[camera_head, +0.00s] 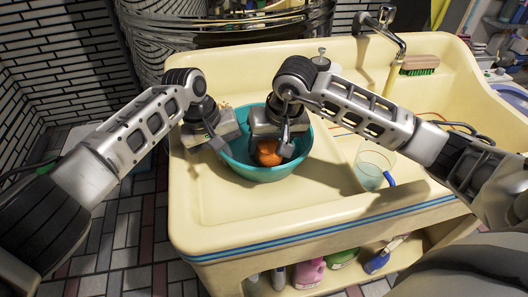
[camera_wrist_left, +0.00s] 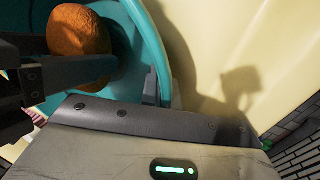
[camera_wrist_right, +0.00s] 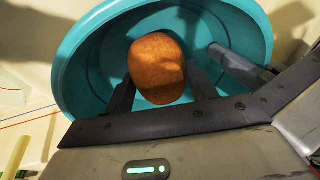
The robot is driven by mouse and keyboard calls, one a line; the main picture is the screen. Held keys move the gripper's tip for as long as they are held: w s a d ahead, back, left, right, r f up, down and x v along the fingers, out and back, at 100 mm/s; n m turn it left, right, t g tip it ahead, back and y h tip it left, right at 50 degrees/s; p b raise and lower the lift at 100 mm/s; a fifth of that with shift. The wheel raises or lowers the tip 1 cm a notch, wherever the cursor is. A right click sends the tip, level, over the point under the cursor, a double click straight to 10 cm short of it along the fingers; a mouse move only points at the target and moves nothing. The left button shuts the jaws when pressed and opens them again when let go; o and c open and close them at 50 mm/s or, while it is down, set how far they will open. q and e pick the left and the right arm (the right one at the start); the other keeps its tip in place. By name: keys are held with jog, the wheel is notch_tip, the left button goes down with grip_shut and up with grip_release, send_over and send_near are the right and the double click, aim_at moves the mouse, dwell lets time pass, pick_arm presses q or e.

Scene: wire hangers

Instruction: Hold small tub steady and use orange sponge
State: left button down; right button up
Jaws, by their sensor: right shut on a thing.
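The small tub (camera_head: 268,172) is a teal bowl standing upright on the cream sink counter. The orange sponge (camera_head: 267,152) is a rounded block low inside it; it shows best in the right wrist view (camera_wrist_right: 156,68). My right gripper (camera_head: 280,146) reaches down into the tub from above, shut on the sponge, a finger on each side (camera_wrist_right: 160,90). My left gripper (camera_head: 219,143) is at the tub's left rim. The sponge's underside is hidden.
A clear glass cup (camera_head: 372,163) stands on the counter right of the tub. A brush with green bristles (camera_head: 419,65) lies on the back ledge near the tap (camera_head: 384,32). Bottles (camera_head: 309,272) stand on the shelf below. The counter's front left is clear.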

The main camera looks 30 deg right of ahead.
jog(key=shift+f, duration=0.65)
jog(key=o, duration=0.7)
jog(key=shift+r, duration=0.25)
jog(key=shift+r, duration=0.45)
jog(key=shift+c, duration=0.4)
jog(key=c, duration=0.8)
